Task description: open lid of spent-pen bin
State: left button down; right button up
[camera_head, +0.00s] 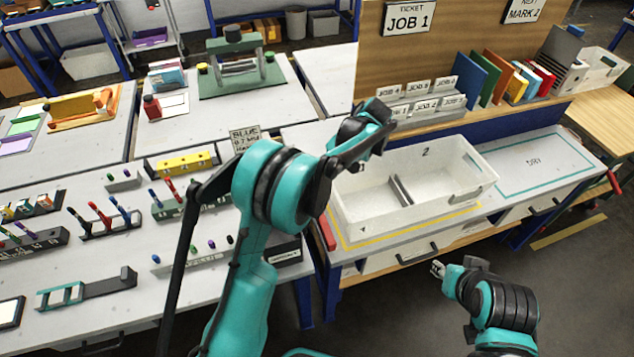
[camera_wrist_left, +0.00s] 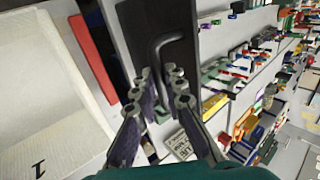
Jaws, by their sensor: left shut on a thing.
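My left gripper (camera_wrist_left: 162,80) is shut on a grey bent handle (camera_wrist_left: 157,52) in the left wrist view. The handle stands against a dark panel (camera_wrist_left: 148,22), which looks like the lid of the spent-pen bin. In the head view a dark box with a pale label (camera_head: 286,252) shows partly behind my left arm and looks like the bin. My left arm hides much of this area, so I cannot tell how far the lid is raised. My right gripper (camera_head: 438,268) is low in front of the table, apart from the bin; its finger opening is too small to judge.
A white two-part tray (camera_head: 468,188) stands right of my left arm, with a red bar (camera_head: 327,233) at its left. A "BLUE" card (camera_head: 245,137) and a yellow pen block (camera_head: 183,163) stand to the left. The marked DRY area (camera_head: 540,160) is clear.

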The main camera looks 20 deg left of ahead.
pick_arm(q)
jog(key=shift+w+d+f, duration=0.15)
jog(key=shift+d+f, duration=0.2)
jog(key=shift+f, duration=0.05)
jog(key=c, duration=1.6)
grip_release()
jog(key=shift+c, duration=0.2)
jog(key=shift+o, duration=0.3)
jog(key=shift+w+d, duration=0.15)
jog(key=shift+w, duration=0.15)
pick_arm(e)
jog(key=shift+w+d+f, duration=0.15)
jog(key=shift+w+d, duration=0.05)
jog(key=shift+w, duration=0.05)
pick_arm(q)
jog(key=shift+s, duration=0.1)
jog(key=shift+r, duration=0.15)
notch_tip(320, 180, up, 10)
